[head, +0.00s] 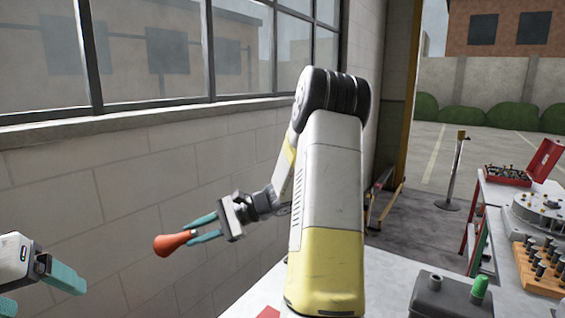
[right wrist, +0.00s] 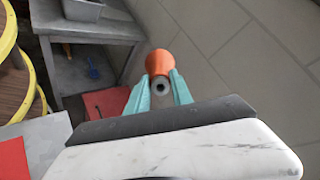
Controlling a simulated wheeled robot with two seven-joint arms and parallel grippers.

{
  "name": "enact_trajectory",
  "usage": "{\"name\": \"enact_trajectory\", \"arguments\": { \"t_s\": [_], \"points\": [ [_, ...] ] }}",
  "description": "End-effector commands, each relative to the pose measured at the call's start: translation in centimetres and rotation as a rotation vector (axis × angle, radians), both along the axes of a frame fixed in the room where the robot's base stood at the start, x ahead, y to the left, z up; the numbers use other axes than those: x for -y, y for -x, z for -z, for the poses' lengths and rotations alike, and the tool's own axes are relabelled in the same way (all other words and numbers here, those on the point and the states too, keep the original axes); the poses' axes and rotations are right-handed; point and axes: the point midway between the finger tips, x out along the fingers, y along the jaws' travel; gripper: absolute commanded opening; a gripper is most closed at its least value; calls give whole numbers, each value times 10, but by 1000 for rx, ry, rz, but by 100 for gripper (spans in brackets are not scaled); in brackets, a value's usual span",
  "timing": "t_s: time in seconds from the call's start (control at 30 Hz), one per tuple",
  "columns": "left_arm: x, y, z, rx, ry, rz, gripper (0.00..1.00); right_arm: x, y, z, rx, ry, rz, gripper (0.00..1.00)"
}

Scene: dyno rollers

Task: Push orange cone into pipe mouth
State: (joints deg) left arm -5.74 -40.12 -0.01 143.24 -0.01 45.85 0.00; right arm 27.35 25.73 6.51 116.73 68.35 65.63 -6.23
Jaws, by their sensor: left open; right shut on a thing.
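An orange cone (head: 170,243) is held in the teal fingers of my right gripper (head: 189,235), in front of the wall. Its wide rounded end points left and slightly down. In the right wrist view the cone (right wrist: 160,60) sits between the fingers (right wrist: 161,84), with a grey, holed end facing the camera. My left gripper (head: 45,298) is at the lower left edge of the head view, fingers apart, empty and partly cut off. It is apart from the cone. I cannot make out a pipe mouth in either view.
A block wall (head: 110,185) with windows runs along the left. A bench with several parts stands further right. The right wrist view shows a grey bench (right wrist: 62,22) and tiled floor (right wrist: 260,70).

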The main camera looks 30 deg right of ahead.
Motion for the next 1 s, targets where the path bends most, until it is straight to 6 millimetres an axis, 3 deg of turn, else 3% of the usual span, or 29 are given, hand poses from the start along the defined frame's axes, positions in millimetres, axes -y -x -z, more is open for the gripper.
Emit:
{"name": "enact_trajectory", "arguments": {
  "t_s": [0.27, 0.57, 0.77, 1.0],
  "points": [
    [0, 0, 0, 0, 0, 0, 81, 5, 16, -21, -13, 214, -533, 0],
    [0, 0, 0, 0, 0, 0, 81, 42, 32, -25, 165, 505, -1287, 0],
    [0, 0, 0, 0, 0, 0, 81, 98, 33, -28, 445, 685, -1745, 0],
    [0, 0, 0, 0, 0, 0, 81, 199, 20, -50, 820, 837, -2027, 0]
  ]
}}
